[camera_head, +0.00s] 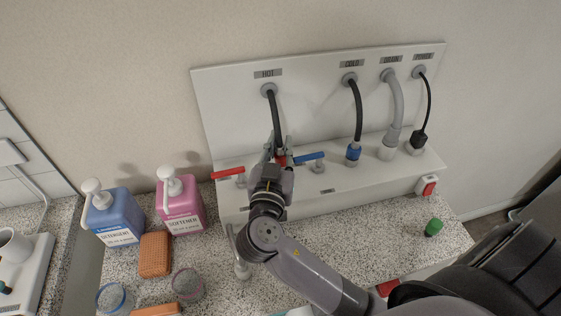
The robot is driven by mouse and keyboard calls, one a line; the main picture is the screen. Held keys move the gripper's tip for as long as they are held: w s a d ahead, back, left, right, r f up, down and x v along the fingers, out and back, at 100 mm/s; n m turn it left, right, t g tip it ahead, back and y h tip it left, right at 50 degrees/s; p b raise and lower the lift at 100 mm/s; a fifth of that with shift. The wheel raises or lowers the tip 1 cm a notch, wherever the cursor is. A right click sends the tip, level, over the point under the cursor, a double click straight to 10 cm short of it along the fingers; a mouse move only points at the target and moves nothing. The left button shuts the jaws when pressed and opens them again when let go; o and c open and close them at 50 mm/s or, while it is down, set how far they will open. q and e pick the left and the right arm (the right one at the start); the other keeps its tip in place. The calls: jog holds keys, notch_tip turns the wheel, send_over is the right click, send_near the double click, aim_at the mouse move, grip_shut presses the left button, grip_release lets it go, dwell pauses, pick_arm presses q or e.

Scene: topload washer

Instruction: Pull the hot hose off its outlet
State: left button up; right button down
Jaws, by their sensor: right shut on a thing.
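The hot hose (275,110) is a black hose that hangs from a round grey port under the HOT label on the white panel. Its red lower end (281,159) shows between the fingers of my right gripper (277,150). My right gripper is shut on this red end, at the left of the panel's ledge. The hot outlet under it is hidden by the gripper and arm, so I cannot tell whether the hose end is still seated. A red lever (228,172) lies just left of the gripper. My left gripper is not in view.
A blue lever (309,157) sits just right of my gripper. The cold hose (358,112), drain hose (397,105) and power cord (428,105) hang further right. Detergent (112,216) and softener (181,207) bottles and a sponge (155,254) stand at the left. A green cap (433,227) lies at the right.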

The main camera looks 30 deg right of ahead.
jog(key=shift+a+r, duration=0.1)
jog(key=shift+r, duration=0.2)
jog(key=shift+r+p, duration=0.7)
jog(key=shift+r, duration=0.8)
